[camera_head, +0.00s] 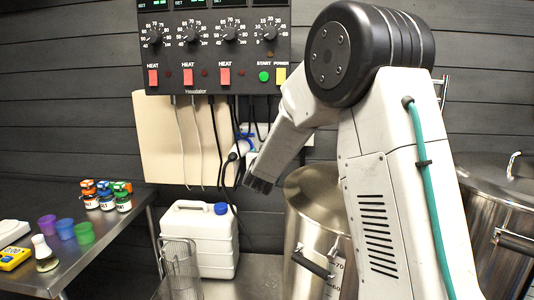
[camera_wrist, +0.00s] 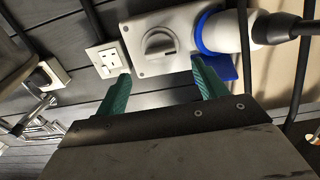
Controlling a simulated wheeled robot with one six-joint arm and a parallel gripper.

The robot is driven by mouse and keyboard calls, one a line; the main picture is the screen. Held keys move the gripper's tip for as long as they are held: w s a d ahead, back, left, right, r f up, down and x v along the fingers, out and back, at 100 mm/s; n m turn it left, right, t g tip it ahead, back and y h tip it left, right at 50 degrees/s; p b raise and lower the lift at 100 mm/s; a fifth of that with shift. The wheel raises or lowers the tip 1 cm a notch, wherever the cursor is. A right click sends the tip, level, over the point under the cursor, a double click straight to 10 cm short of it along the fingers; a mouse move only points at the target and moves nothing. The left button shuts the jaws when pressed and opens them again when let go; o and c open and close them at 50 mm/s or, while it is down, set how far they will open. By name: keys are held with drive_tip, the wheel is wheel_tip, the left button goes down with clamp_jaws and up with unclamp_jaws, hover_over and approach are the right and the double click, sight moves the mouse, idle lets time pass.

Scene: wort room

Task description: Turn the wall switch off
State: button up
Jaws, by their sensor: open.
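The wall switch (camera_wrist: 178,58) is a light grey plate with a round rotary knob (camera_wrist: 158,45) in the wrist view. The knob's grip bar lies roughly crosswise in that view. A blue-collared socket with a thick white plug (camera_wrist: 228,30) joins the switch's right side. My gripper (camera_wrist: 165,86) is open and empty, its two green fingers spread below the plate. The knob lies beyond the gap between the fingertips, apart from them as far as I can tell. In the head view my arm covers most of the switch area, and the fingers do not show clearly.
Black cables hang near the plug. In the head view a control box (camera_head: 215,50) hangs above, with a white canister (camera_head: 200,238) and steel kettle (camera_head: 312,215) below. A steel table (camera_head: 100,245) stands left.

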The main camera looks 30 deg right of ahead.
drive_tip(key=a+f+n+g+y, duration=0.1)
drive_tip(key=a+f+g+y, duration=0.1)
drive_tip(key=a+f+y, duration=0.45)
drive_tip(key=s+a+f+n+g+y, duration=0.35)
drive_tip(key=s+a, duration=0.25)
drive_tip(key=s, duration=0.4)
drive_tip(key=s+a+r+g, duration=0.1)
drive_tip(key=s+r+g, duration=0.1)
drive_tip(key=s, duration=1.1)
drive_tip(key=s+a+r+n+g, duration=0.1)
drive_tip(key=s+r+g, duration=0.1)
drive_tip(key=s, duration=1.1)
drive_tip(key=s+a+r+n+g, duration=0.1)
drive_tip(key=s+g, duration=0.3)
drive_tip(key=s, duration=0.9)
drive_tip(key=shift+a+r, duration=0.5)
drive_tip(key=shift+r, duration=0.25)
